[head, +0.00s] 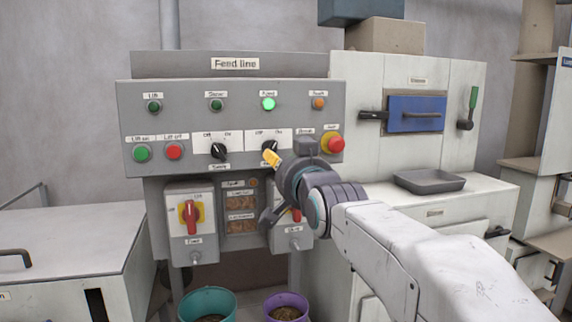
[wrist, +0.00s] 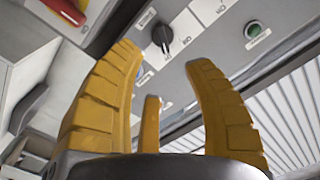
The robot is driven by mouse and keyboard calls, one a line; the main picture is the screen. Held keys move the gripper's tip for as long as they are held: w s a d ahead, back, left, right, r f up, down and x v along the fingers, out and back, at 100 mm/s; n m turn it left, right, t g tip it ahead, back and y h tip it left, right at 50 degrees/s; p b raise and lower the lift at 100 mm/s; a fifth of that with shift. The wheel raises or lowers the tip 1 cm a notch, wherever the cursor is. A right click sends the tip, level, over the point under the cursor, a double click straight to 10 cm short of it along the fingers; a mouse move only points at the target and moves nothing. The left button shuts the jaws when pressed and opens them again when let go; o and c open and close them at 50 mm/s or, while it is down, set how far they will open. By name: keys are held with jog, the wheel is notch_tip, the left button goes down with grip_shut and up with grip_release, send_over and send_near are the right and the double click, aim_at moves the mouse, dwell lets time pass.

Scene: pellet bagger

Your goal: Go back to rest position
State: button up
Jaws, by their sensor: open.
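My gripper (head: 271,158) is in front of the grey Feed line panel (head: 190,90), its yellow fingers near the right-hand black selector knob (head: 270,146) and partly over it. In the wrist view my gripper (wrist: 163,62) has its yellow fingers spread wide with nothing between them. A black selector knob (wrist: 162,36) shows beyond the fingertips, apart from them in the picture. I cannot tell the exact gap to the panel. The left-hand selector knob (head: 219,151) is clear of my gripper. One green lamp (head: 268,104) on the panel is lit.
A red mushroom button (head: 333,144) is close to the right of my gripper. A red rotary switch (head: 190,215) is at the lower left. A teal bucket (head: 207,296) and a purple bucket (head: 287,298) stand below. A grey tray (head: 429,181) sits on the right-hand cabinet.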

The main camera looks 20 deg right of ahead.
dwell(0.3)
jog(key=s+f+n+g+p, duration=0.2)
jog(key=s+g+p, duration=0.3)
jog(key=s+p, duration=0.3)
jog(key=s+f+n+g+p, duration=0.2)
jog(key=s+f+g+p, duration=0.2)
jog(key=s, duration=1)
jog(key=s+f+n+g+p, duration=0.2)
jog(key=s+f+g+p, duration=0.3)
jog(key=s+p, duration=0.6)
jog(key=shift+g+p, duration=0.3)
jog(key=shift+p, duration=0.05)
